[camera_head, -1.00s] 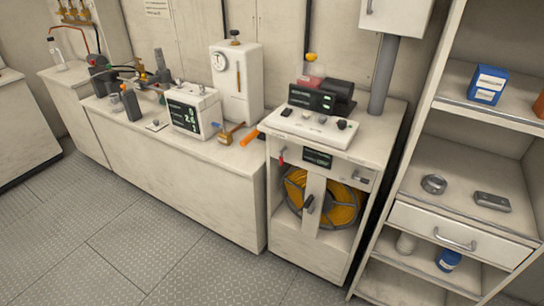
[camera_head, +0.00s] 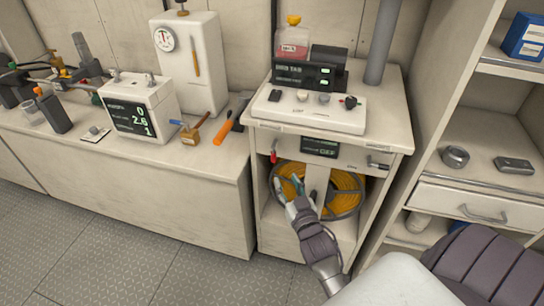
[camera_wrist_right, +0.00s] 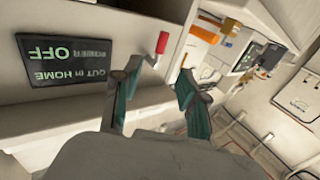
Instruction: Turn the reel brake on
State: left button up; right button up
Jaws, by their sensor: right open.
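The reel cabinet (camera_head: 262,215) holds a reel of yellow hose (camera_head: 345,187) behind a pale upright post. A small red lever (camera_head: 273,153) hangs on its front panel, left of a dark display (camera_head: 319,147). A black-and-grey handle (camera_head: 379,164) is on the panel's right. My right gripper (camera_head: 290,184) is open and empty in front of the reel, below the red lever. In the right wrist view, the red lever (camera_wrist_right: 162,43) shows beyond the open teal fingers (camera_wrist_right: 157,88), untouched. The display (camera_wrist_right: 68,58) appears upside down there and reads OFF. My left gripper is out of view.
The cabinet top carries a white control panel (camera_head: 310,110) with knobs and a dark meter (camera_head: 303,75). A counter (camera_head: 190,165) with a white instrument and an orange-handled tool adjoins on the left. Open shelves (camera_head: 480,137) stand close on the right.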

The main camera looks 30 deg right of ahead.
aim_at(274, 157)
jog(key=x, duration=1)
jog(key=shift+f, duration=0.1)
jog(key=shift+w, duration=0.55)
jog(key=shift+c, duration=0.7)
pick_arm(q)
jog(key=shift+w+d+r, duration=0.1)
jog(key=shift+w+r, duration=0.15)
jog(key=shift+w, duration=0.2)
pick_arm(e)
grip_shut()
